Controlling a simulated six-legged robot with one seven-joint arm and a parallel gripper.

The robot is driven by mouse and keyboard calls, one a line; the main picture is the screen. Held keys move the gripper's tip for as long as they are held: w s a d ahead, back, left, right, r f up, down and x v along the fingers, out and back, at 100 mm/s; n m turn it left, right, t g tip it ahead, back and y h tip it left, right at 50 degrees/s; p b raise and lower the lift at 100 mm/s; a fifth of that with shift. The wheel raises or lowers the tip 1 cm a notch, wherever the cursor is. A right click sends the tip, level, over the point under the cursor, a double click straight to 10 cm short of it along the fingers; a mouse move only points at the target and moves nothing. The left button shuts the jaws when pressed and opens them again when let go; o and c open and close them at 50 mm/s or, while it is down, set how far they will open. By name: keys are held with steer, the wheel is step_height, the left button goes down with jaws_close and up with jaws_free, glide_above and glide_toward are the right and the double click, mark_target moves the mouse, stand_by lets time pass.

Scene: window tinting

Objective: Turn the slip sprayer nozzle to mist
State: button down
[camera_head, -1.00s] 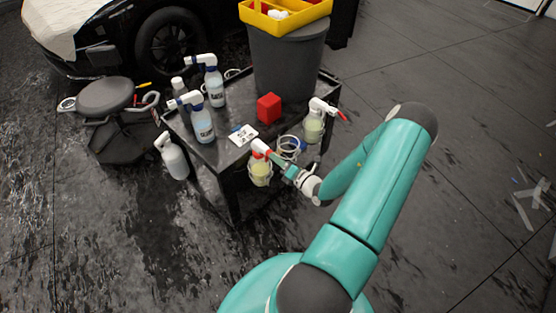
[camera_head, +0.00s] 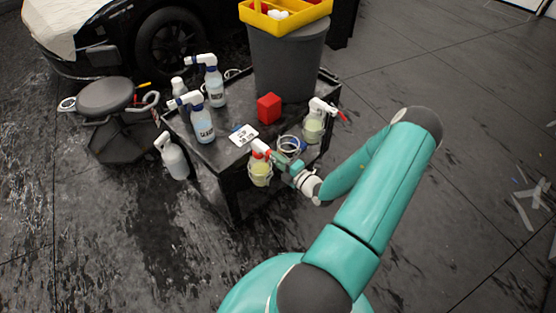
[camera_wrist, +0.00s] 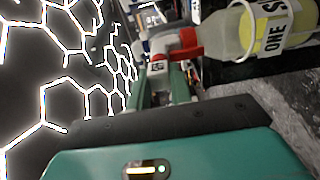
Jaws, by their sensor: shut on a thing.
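The slip sprayer is a bottle of yellow liquid (camera_head: 260,172) with a white head and red parts, standing in a ring holder on the near side of the black cart. In the wrist view the bottle (camera_wrist: 262,28) lies across the upper right, its label partly reading "ONE". Its red nozzle (camera_wrist: 158,66) sits at the tips of my gripper. My gripper (camera_head: 275,161) is shut on the nozzle, reaching in from the right. The nozzle's marking is too small to read.
The black cart (camera_head: 222,152) carries blue-liquid spray bottles (camera_head: 202,124), a red block (camera_head: 269,108), a white card (camera_head: 243,136) and a grey bin (camera_head: 288,60). Another yellow bottle (camera_head: 313,126) hangs in a holder to the right. A stool (camera_head: 105,98) stands left.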

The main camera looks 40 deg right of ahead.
stand_by(0.3)
steer(key=c, duration=1.2)
jaws_free()
steer(key=shift+c, duration=0.2)
steer(key=s, duration=1.3)
steer(key=shift+s+d, duration=0.2)
steer(key=shift+s, duration=0.2)
